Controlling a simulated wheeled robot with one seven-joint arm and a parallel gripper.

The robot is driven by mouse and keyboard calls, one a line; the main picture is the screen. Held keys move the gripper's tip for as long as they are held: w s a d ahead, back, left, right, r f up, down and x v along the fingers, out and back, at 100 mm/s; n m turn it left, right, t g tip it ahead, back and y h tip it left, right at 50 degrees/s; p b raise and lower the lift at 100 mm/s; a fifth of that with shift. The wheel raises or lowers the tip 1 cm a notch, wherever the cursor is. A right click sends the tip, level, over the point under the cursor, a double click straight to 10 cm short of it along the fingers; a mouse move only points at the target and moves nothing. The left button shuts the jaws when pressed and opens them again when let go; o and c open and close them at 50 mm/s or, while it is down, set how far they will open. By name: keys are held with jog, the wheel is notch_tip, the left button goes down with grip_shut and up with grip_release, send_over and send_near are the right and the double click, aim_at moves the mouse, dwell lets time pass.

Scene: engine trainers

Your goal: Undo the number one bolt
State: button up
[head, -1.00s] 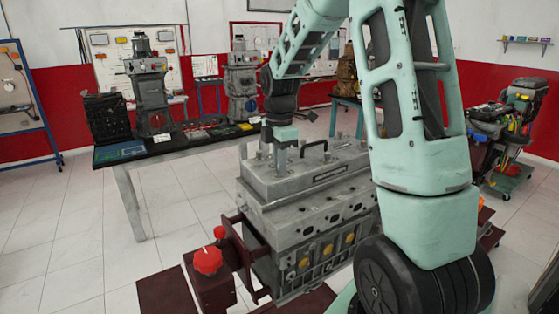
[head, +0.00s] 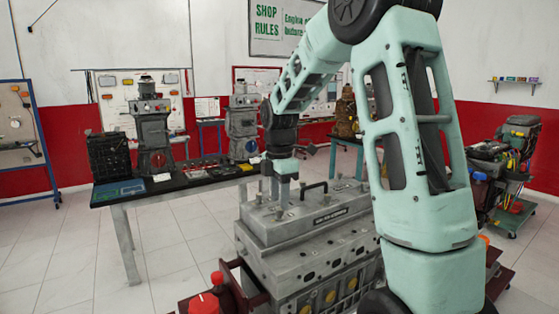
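The grey engine block (head: 320,258) stands in the middle of the head view, with its long top cover (head: 275,232) facing up. Several bolts stand up from the cover, among them one near its front edge (head: 279,213) and one at its left (head: 258,198). Which one is number one I cannot read. My gripper (head: 284,184) points down over the left part of the cover, close above or at the bolts there. Its fingers are small and partly lost against the grey metal. I cannot tell whether they touch or hold a bolt.
A black handle (head: 314,188) rises from the cover right of my gripper. The red stand with red knobs (head: 205,302) is at the front left. A workbench (head: 120,198) with machines and trays is behind left; a tool cart (head: 505,175) is far right. Floor at left is clear.

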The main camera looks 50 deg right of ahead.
notch_tip(320, 180, up, 15)
jog(key=b, duration=0.2)
jog(key=shift+f, duration=0.1)
dwell(0.5)
jog(key=s+a+f+m+b, duration=0.1)
jog(key=s+a+f, duration=0.1)
jog(key=a+f, duration=0.5)
jog(key=s+a+f+m, duration=0.1)
jog(key=a+f, duration=0.1)
jog(key=a, duration=0.8)
jog(key=s+a+f+m+b, duration=0.1)
jog(key=s+a+f, duration=0.1)
jog(key=a+f, duration=0.5)
jog(key=s+a+f+m, duration=0.1)
jog(key=s+a+f, duration=0.3)
jog(key=s+a, duration=0.2)
jog(key=s+a+f+m+b, duration=0.1)
jog(key=s+a+f, duration=0.4)
jog(key=s, duration=0.6)
jog(key=shift+s+a+f+m+y+b, duration=0.2)
jog(key=shift+s+a+m+y+b, duration=0.1)
jog(key=shift+a+m, duration=0.3)
